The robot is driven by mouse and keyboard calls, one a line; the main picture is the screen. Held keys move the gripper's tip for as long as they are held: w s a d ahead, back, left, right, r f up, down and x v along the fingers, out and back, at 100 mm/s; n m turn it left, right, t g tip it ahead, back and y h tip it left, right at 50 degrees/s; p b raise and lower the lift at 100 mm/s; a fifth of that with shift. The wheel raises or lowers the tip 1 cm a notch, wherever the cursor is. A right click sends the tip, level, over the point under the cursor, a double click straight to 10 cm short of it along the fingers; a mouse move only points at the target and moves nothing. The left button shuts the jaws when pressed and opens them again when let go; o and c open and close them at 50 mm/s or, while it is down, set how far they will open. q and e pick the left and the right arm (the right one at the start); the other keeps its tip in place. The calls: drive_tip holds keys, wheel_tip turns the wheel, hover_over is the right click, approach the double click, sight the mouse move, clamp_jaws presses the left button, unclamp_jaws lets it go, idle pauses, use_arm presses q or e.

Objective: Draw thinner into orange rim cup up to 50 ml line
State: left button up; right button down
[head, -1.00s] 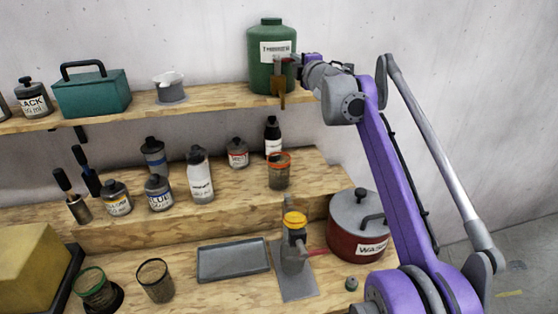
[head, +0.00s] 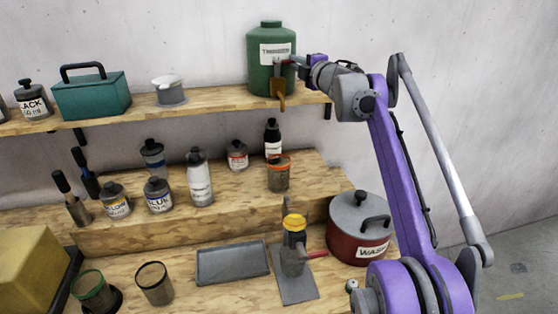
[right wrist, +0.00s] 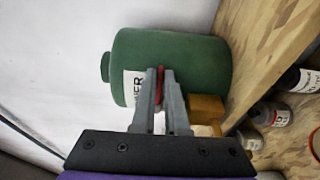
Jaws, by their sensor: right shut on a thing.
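The green thinner drum (head: 265,80) stands on the top shelf, with a white label and a brass-coloured tap (head: 278,92) at its front, over the shelf edge. The tap also shows in the right wrist view (right wrist: 205,108). The orange rim cup (head: 279,178) stands upright on the middle step below the tap; its liquid level is too small to read. My right gripper (head: 292,61) is at the drum's front, shut on the red tap lever (right wrist: 160,86), which shows between the fingers in the right wrist view. My left gripper is out of view.
Below are a yellow-topped device (head: 294,245) with a red handle, a grey tray (head: 232,263) and a red wash pot (head: 345,240). A white-lipped cup (head: 170,96) stands left of the drum.

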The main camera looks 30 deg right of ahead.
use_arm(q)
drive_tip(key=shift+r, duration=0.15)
use_arm(e)
drive_tip(key=shift+r, duration=0.15)
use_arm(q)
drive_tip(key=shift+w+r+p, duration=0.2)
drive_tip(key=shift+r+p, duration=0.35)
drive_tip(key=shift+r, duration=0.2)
use_arm(e)
drive_tip(key=shift+d+r+n+y, duration=0.1)
drive_tip(key=shift+n+y, duration=0.25)
drive_tip(key=shift+y, duration=0.2)
drive_tip(key=shift+d+r+n+y, duration=0.1)
drive_tip(key=shift+n+y, duration=0.25)
drive_tip(key=shift+y, duration=0.2)
drive_tip(key=shift+w, duration=0.1)
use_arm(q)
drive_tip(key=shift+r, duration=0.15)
